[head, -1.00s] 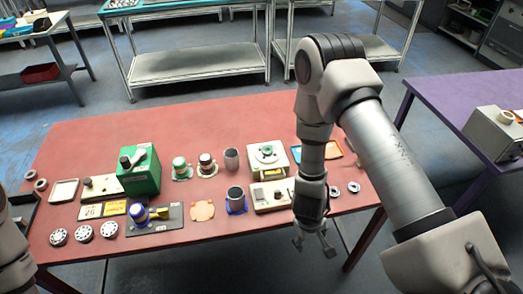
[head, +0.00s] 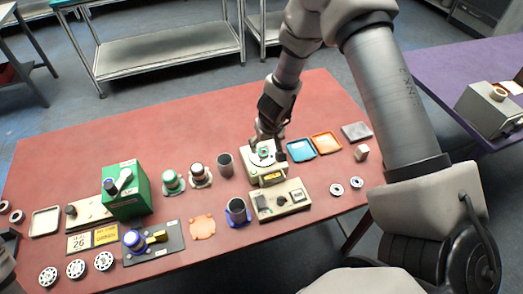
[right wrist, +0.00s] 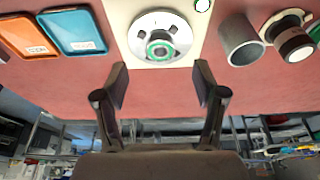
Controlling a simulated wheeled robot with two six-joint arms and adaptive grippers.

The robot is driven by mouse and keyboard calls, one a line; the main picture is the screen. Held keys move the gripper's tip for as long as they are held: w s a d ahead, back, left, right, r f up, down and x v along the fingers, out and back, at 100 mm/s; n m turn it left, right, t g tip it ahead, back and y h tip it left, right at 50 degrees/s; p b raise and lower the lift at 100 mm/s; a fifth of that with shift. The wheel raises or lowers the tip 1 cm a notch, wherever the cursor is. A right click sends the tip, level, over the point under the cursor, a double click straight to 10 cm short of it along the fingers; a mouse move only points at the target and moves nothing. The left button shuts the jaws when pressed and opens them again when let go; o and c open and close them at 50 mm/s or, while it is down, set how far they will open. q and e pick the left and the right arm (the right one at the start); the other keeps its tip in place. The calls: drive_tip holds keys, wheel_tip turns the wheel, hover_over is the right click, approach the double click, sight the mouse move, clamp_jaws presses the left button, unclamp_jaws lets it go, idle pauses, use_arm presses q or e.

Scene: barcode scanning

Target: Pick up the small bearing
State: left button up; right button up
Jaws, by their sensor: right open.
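A small bearing with a green ring (head: 264,153) sits on the round plate of the cream scale (head: 268,178). It shows clearly in the right wrist view (right wrist: 160,47), near the middle of the silver plate (right wrist: 140,24). My right gripper (right wrist: 160,84) is open and empty, its two fingers apart and pointing toward the plate, with the bearing between their lines. In the head view, the right gripper (head: 268,138) is over the scale and partly covers it. Two small metal rings (head: 336,189) (head: 357,184) lie on the red table to the right. My left gripper is out of view.
Blue (head: 300,150) and orange (head: 326,143) trays lie right of the scale. A grey cup (head: 225,165) stands to its left, and a cream box (head: 281,200) is in front. A green box (head: 126,190) stands farther left. The red table's back is clear.

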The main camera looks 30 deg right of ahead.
sight(263, 151)
drive_tip(key=x, duration=0.1)
drive_tip(key=b+x, duration=0.1)
drive_tip(key=x, duration=0.1)
drive_tip(key=shift+s+f, duration=0.15)
drive_tip(key=shift+s, duration=0.1)
drive_tip(key=shift+w+d+f+b, duration=0.1)
drive_tip(key=shift+w+f+b, duration=0.35)
drive_tip(key=shift+w+f, duration=0.6)
drive_tip(key=shift+s+r, duration=0.15)
drive_tip(key=shift+s, duration=0.1)
drive_tip(key=shift+c, duration=0.7)
drive_tip(key=shift+s+r, duration=0.15)
drive_tip(key=shift+s, duration=0.05)
drive_tip(key=c, duration=0.5)
drive_tip(key=shift+s, duration=0.1)
drive_tip(key=c, duration=0.6)
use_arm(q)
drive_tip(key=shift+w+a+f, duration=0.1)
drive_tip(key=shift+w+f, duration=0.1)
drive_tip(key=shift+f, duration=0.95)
